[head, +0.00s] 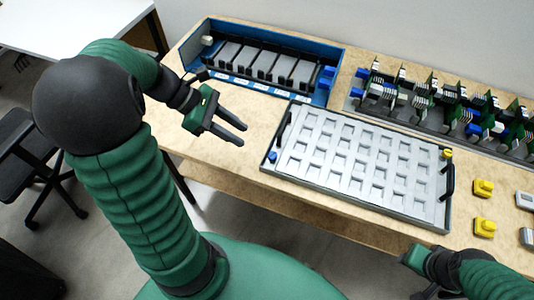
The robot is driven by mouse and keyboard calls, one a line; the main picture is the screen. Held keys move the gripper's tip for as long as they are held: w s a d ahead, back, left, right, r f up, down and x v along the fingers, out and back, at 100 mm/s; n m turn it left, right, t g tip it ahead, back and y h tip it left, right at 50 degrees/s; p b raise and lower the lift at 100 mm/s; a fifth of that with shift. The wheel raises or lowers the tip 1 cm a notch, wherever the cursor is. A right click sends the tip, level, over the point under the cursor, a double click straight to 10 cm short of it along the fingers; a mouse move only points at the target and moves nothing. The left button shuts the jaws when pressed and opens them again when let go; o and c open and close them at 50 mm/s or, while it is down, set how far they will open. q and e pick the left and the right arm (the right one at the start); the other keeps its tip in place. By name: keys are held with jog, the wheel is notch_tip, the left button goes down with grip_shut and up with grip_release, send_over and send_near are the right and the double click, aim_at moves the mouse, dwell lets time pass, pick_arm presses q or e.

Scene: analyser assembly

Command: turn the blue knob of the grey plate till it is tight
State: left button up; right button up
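The grey plate (318,172) lies on the wooden bench in the head view, with rows of shallow recesses and a dark handle at each short end. The small blue knob (272,157) sits at its left end, near the front corner. A yellow knob (448,154) sits at the far right corner. My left gripper (243,134) is above the bench, up and left of the blue knob and apart from it. Its two dark fingers are spread with nothing between them. My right gripper (413,257) is low at the right, in front of the bench; its fingers cannot be made out.
A blue tray (283,92) with several dark-grey modules stands behind the plate. A rack of green circuit boards (455,108) stands at the back right. Yellow blocks (484,187) lie right of the plate. Bare bench top shows left of the plate.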

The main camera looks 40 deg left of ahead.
aim_at(271, 154)
pick_arm(q)
jog(key=b+x, duration=0.2)
jog(key=x, duration=0.9)
jog(key=shift+f+b, duration=0.1)
jog(key=shift+b, duration=0.3)
grip_shut()
